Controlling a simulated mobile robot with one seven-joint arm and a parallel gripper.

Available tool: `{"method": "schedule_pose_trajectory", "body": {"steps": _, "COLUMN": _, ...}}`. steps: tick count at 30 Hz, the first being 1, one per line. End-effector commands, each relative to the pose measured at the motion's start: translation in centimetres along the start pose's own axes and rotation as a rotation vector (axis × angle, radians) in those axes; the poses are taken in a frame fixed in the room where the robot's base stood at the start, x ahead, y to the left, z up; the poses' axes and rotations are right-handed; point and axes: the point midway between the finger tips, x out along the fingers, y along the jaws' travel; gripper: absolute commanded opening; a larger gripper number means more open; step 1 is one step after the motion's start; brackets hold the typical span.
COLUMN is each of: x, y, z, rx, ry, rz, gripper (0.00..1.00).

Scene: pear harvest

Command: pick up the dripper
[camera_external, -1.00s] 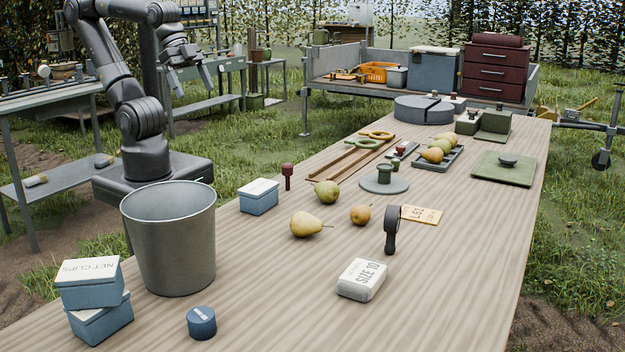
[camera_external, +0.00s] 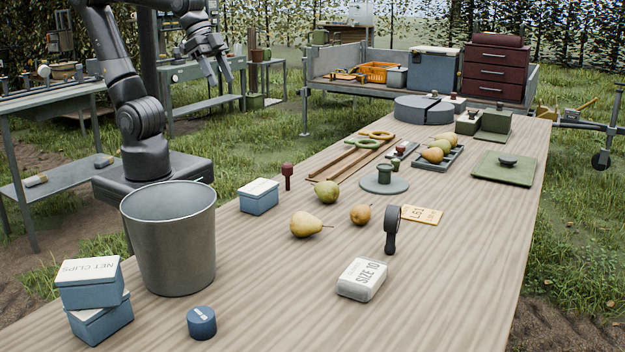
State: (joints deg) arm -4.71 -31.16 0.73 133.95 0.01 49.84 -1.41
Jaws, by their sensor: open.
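I cannot tell for certain which thing is the dripper. A small dark red piece with a wider head and narrow stem (camera_external: 287,170) stands upright on the wooden table (camera_external: 440,270), right of a white-lidded blue box. Small red-topped and dark pieces (camera_external: 402,150) lie farther back beside the pear tray. My gripper (camera_external: 220,79) is open and empty, with its fingers apart and pointing down. It hangs high at the upper left, beyond the table's left edge, well away from these pieces.
A tall grey bucket (camera_external: 170,245) and blue boxes (camera_external: 95,295) stand at the near left. The near right is clear.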

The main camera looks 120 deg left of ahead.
Motion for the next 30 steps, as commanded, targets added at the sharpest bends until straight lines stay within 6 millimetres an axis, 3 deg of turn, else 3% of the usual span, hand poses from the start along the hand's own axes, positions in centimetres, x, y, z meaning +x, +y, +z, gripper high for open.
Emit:
{"method": "schedule_pose_trajectory", "body": {"steps": 6, "x": 2.7, "y": -3.7, "z": -7.3, "rx": -0.115, "ry": -0.018, "rz": -0.044, "gripper": 0.54}}
{"method": "schedule_pose_trajectory", "body": {"steps": 15, "x": 8.5, "y": -11.0, "z": -15.6, "rx": -0.265, "ry": -0.034, "rz": -0.109, "gripper": 0.54}}
{"method": "schedule_pose_trajectory", "body": {"steps": 21, "x": 13.5, "y": -17.2, "z": -19.5, "rx": -0.362, "ry": -0.042, "rz": -0.156, "gripper": 0.54}}
{"method": "schedule_pose_trajectory", "body": {"steps": 30, "x": 22.4, "y": -27.9, "z": -22.4, "rx": -0.500, "ry": -0.058, "rz": -0.229, "gripper": 0.54}}
